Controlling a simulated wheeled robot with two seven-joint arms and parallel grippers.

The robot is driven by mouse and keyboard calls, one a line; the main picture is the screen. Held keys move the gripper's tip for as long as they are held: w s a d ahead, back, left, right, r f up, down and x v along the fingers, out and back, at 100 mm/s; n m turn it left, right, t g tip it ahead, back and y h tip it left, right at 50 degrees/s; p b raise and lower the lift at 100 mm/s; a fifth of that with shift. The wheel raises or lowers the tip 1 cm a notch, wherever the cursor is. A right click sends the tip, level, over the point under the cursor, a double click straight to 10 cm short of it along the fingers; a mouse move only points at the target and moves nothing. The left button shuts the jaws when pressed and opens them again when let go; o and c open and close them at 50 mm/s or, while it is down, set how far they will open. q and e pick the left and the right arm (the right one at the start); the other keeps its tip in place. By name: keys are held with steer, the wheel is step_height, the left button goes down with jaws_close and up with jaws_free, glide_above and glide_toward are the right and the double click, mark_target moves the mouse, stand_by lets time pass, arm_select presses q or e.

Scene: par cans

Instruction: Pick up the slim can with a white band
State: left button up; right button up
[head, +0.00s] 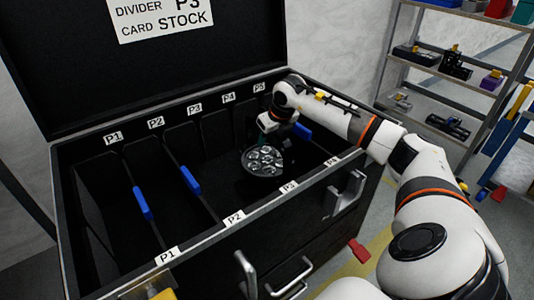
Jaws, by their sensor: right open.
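A round can (263,162) with a face of several clear lenses in a dark rim sits in the open black case, right of the second blue-edged divider. Its sides are hidden, so I cannot see a white band or tell how slim it is. My right gripper (270,127) reaches down into the case from the right, just behind and above the can. It is open, with its fingertips hard to make out in the dark. I cannot tell whether it touches the can. My left gripper is not in view.
The case's front rim (205,238) carries labels such as P1 and P2. Blue-edged dividers stand at the left (143,203), the middle (190,180) and the right (303,131). The left compartments look empty. The raised lid (150,65) stands behind. Metal shelves (455,88) stand at the right.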

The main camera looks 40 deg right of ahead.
jaws_close()
stand_by(1.4)
steer(key=shift+w+r, duration=0.1)
steer(key=shift+r, duration=0.1)
